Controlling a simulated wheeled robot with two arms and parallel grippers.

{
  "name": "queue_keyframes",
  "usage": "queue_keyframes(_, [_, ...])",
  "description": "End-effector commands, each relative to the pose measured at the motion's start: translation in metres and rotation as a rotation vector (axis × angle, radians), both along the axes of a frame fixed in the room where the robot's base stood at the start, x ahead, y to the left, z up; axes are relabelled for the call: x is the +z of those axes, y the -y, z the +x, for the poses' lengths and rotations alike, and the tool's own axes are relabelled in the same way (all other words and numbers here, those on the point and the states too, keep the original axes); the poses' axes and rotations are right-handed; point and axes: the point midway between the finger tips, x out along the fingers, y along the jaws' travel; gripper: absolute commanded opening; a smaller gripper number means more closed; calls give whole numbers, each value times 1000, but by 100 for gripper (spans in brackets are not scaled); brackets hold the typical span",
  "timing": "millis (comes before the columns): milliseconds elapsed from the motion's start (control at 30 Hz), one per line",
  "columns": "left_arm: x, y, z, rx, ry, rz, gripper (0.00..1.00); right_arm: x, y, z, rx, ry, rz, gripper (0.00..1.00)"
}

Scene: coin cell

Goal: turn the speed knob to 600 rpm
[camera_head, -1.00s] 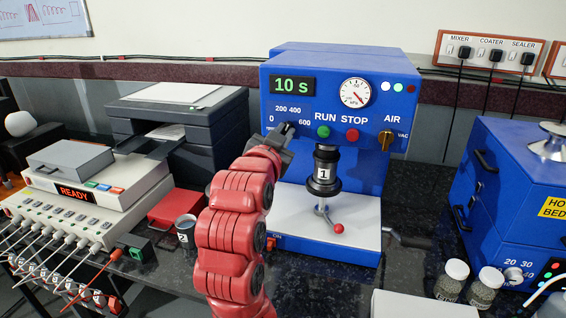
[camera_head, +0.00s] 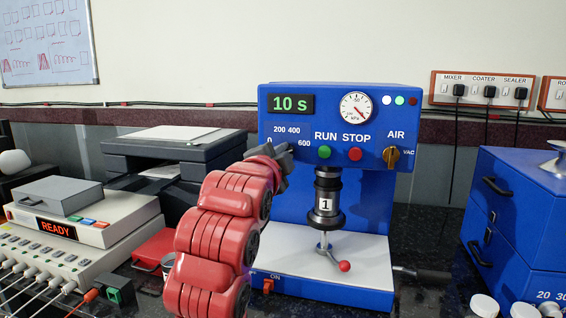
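The blue machine (camera_head: 390,215) stands at the centre, with a speed dial (camera_head: 287,129) at its front left, marked 0, 200, 400 and 600. My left gripper (camera_head: 284,155), on the red arm, is at the dial's centre. It covers most or all of the knob, so I cannot tell where the pointer stands. I also cannot see whether the fingers are shut on the knob or only near it. The display (camera_head: 290,104) reads 10 s. My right gripper is not in view.
Right of the dial are the green RUN button (camera_head: 324,152), the red STOP button (camera_head: 355,154) and the AIR knob (camera_head: 392,157). A black spindle (camera_head: 326,200) marked 1 hangs below. A printer (camera_head: 150,160) stands left, a blue hot-bed unit (camera_head: 520,220) right.

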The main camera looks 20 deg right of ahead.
Motion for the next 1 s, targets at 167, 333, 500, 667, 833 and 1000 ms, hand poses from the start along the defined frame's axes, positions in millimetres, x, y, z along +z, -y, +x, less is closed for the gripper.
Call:
queue_keyframes(167, [-4,0,0,0,0,0,50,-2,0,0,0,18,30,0])
queue_keyframes(333, [-4,0,0,0,0,0,50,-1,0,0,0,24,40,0])
queue_keyframes(500, [-4,0,0,0,0,0,50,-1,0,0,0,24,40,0])
queue_keyframes(667, [-4,0,0,0,0,0,50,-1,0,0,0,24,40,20])
queue_keyframes(833, [-4,0,0,0,0,0,50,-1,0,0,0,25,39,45])
queue_keyframes(1000, [-4,0,0,0,0,0,50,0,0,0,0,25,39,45])
